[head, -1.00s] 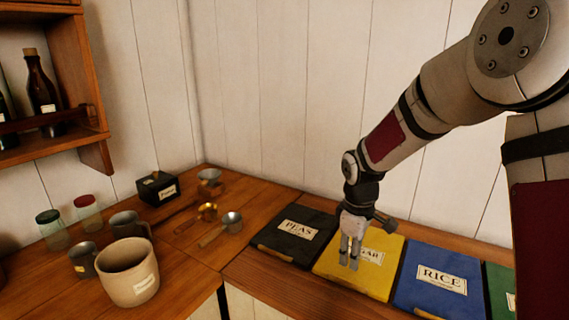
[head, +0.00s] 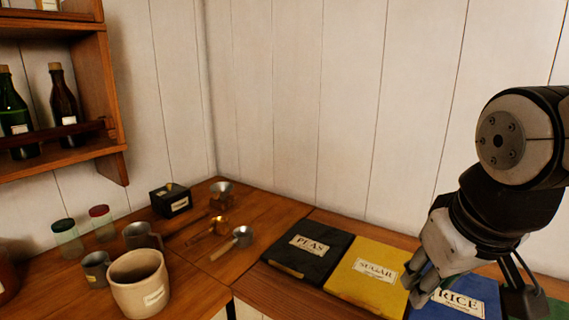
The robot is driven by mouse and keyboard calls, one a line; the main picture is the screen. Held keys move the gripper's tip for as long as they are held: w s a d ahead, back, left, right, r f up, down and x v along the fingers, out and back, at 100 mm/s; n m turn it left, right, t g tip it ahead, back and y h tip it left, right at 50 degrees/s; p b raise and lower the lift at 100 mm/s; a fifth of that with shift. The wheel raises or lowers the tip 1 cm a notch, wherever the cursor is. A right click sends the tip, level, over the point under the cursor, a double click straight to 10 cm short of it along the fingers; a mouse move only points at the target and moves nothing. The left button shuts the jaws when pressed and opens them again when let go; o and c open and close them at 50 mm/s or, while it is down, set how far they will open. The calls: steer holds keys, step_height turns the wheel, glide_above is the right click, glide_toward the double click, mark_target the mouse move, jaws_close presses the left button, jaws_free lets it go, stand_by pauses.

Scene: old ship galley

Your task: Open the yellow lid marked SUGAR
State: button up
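The yellow lid (head: 352,284) marked SUGAR lies flat and shut in the counter, between the black PEAS lid (head: 299,262) on its left and the blue RICE lid (head: 470,298) on its right. Its label faces me and is readable. My gripper (head: 412,294) is in front of the right edge of the yellow lid and the left part of the blue lid, hiding some of both. Its fingers point down and left. I see nothing held in it, but the fingers overlap from this angle, so I cannot tell the gap between them.
A green lid (head: 556,309) is at the far right. On the left counter stand a large beige crock (head: 138,284), metal mugs, small jars, a black box (head: 170,199) and several scoops. A shelf with bottles (head: 63,107) hangs on the left wall. White plank wall rises behind the lids.

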steer(key=shift+m+t, duration=0.3)
steer(key=shift+m, duration=0.5)
steer(key=s, duration=0.4)
steer(key=shift+s+a+r, duration=0.15)
steer(key=shift+s+a, duration=0.05)
steer(key=shift+s, duration=0.15)
steer(key=shift+s+y, duration=0.3)
steer(key=shift+c, duration=0.5)
steer(key=c, duration=0.4)
steer(key=shift+w+f, duration=0.25)
jaws_close()
steer(key=w+f+n+g+b, duration=0.1)
steer(key=w+f+n+b, duration=0.1)
steer(key=w+f+n, duration=0.75)
steer(key=w+f+n+b, duration=0.1)
steer(key=w+f+n, duration=0.3)
steer(key=f+n, duration=0.2)
steer(key=w+a+f+n+h, duration=0.1)
steer(key=w+f+n, duration=0.4)
steer(key=f+n, duration=0.2)
steer(key=w+f+n+g+h+b, duration=0.1)
steer(key=w+f+n, duration=0.4)
steer(key=f+n, duration=0.1)
steer(key=shift+w+a+f+b, duration=0.2)
steer(key=shift+a+f+b, duration=0.1)
steer(key=shift+f, duration=0.3)
